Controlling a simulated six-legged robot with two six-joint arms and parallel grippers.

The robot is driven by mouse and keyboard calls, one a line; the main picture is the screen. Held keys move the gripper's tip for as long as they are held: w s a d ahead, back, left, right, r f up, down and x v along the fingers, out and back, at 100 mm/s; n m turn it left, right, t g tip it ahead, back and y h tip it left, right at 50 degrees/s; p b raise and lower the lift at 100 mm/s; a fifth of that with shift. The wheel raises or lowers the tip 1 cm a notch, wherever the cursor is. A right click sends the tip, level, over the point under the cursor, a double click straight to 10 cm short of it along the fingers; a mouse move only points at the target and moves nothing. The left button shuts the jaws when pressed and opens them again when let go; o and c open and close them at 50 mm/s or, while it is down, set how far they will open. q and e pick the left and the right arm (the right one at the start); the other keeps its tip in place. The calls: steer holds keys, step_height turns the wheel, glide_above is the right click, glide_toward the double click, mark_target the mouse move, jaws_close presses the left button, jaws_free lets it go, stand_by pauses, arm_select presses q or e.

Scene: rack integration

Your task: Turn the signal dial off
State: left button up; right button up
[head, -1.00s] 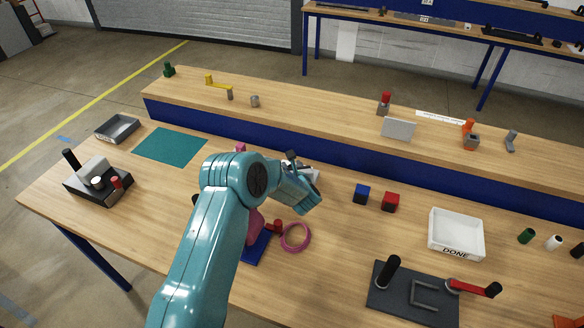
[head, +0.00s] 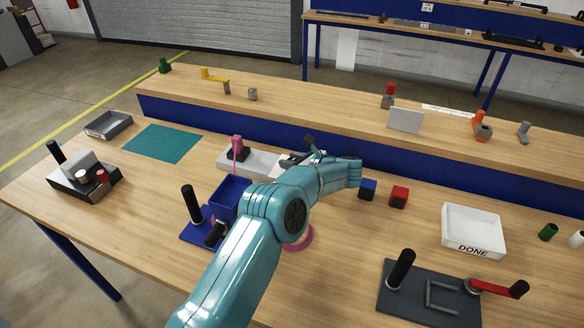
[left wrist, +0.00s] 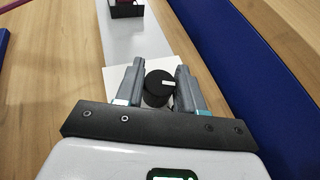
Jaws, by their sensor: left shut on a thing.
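The signal dial (left wrist: 157,88) is a round black knob with a white mark pointing right in the left wrist view. It sits by a white plate (left wrist: 116,82) at the near end of a long pale grey panel (left wrist: 130,42). The panel also shows in the head view (head: 264,162). My left gripper (left wrist: 160,70) has one finger on each side of the dial and is shut on it. In the head view my left gripper (head: 306,154) is over the panel's right end, where the dial cannot be made out. My right gripper is not in view.
A pink-topped black switch (head: 238,149) stands on the panel's left part. A blue bin (head: 229,191) is in front. Blue (head: 367,190) and red (head: 399,197) cubes lie to the right, near the white DONE tray (head: 473,231). A raised shelf (head: 330,112) runs behind.

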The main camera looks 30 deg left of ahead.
arm_select(q)
steer(key=shift+n+g+b, duration=0.45)
steer(key=shift+n+g, duration=0.25)
steer(key=shift+g, duration=0.1)
steer(key=shift+a+r+g, duration=0.1)
steer(key=shift+g, duration=0.2)
steer(key=o, duration=0.9)
steer(key=shift+o, duration=0.2)
